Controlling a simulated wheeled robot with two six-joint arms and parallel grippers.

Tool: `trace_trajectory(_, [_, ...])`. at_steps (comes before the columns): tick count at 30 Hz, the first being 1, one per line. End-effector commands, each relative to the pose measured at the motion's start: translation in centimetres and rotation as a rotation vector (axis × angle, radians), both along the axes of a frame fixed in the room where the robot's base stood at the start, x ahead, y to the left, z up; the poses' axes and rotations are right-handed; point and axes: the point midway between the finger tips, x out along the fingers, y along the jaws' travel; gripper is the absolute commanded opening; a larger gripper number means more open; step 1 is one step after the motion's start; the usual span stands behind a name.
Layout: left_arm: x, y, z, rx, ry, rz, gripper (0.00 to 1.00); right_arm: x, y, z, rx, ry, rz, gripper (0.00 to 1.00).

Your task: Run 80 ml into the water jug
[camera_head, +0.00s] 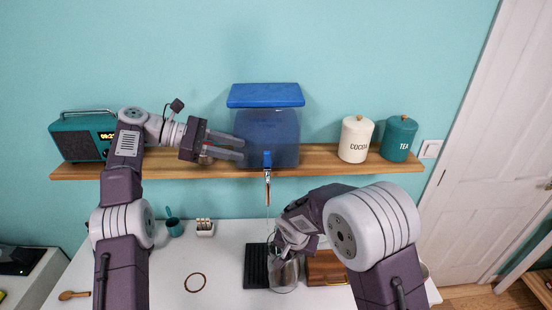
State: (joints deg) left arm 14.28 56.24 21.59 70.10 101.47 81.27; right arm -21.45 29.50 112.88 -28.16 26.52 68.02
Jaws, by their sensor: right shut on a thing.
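A water dispenser (266,128) with a blue lid stands on the wooden shelf. Its tap (267,172) hangs over the shelf's front edge, and a thin clear streak below it may be water. A clear jug (285,274) is under and slightly right of the tap, near the black mat (256,266). My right gripper (290,244) is shut on the jug, partly hidden by its own arm. The water level in the jug cannot be read. My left gripper (226,147) is open and empty in front of the dispenser's left side.
A teal radio (82,137) stands left on the shelf (325,163); cocoa (355,139) and tea (398,138) canisters stand right. A wooden box (326,267) is beside the jug.

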Motion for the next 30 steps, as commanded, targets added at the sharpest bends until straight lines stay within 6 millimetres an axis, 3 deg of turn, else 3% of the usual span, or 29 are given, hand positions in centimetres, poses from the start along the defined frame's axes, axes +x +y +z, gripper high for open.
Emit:
trace_trajectory(8, [0.1,-2.1,-0.5,-0.002,0.003,-0.003,0.33,0.1,0.0,0.1,0.002,-0.004,0.0,0.0])
trace_trajectory(15, [0.7,-7.6,-2.8,0.0,0.002,-0.005,0.33,0.1,0.0,0.1,0.002,-0.004,0.0,0.0])
trace_trajectory(19, [1.0,-9.8,-3.7,0.0,0.002,-0.004,0.33,0.1,0.0,0.1,0.002,-0.004,0.0,0.0])
trace_trajectory(24, [1.2,-11.1,-4.2,0.0,0.0,-0.002,0.33,0.1,0.0,0.1,0.002,-0.004,0.0,0.0])
trace_trajectory(30, [1.3,-11.3,-4.3,-0.001,-0.001,-0.001,0.33,0.1,0.0,0.1,0.002,-0.004,0.0,0.0])
